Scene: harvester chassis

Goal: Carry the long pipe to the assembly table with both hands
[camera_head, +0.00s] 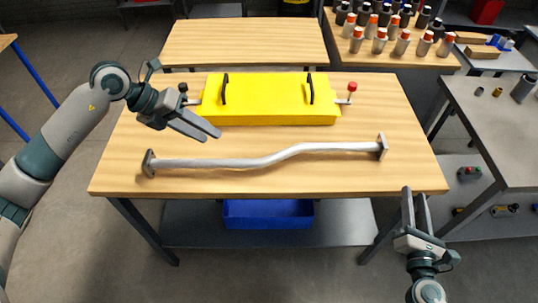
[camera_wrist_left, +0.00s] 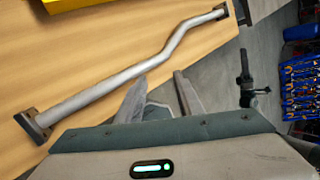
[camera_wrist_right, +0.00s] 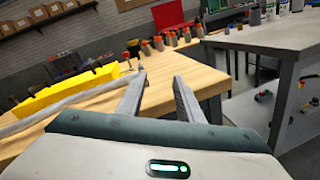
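The long pipe (camera_head: 210,163) is grey, with a bend in the middle and a dark square flange at each end. It lies across the front of a wooden-topped table (camera_head: 400,180). It also shows in the left wrist view (camera_wrist_left: 95,90) and at the left of the right wrist view (camera_wrist_right: 50,110). My left gripper (camera_head: 211,134) is open and empty, behind and above the pipe's left half in the head view. My right gripper (camera_head: 416,192) is open and empty, off the table's front right corner, to the right of and nearer than the pipe's right flange.
A yellow box (camera_head: 265,95) with two black handles sits behind the pipe. A second wooden table (camera_head: 245,40) stands behind. Several orange-capped parts (camera_head: 380,40) stand on a table at back right. A grey bench (camera_head: 500,110) is at right. A blue bin (camera_head: 267,214) sits below.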

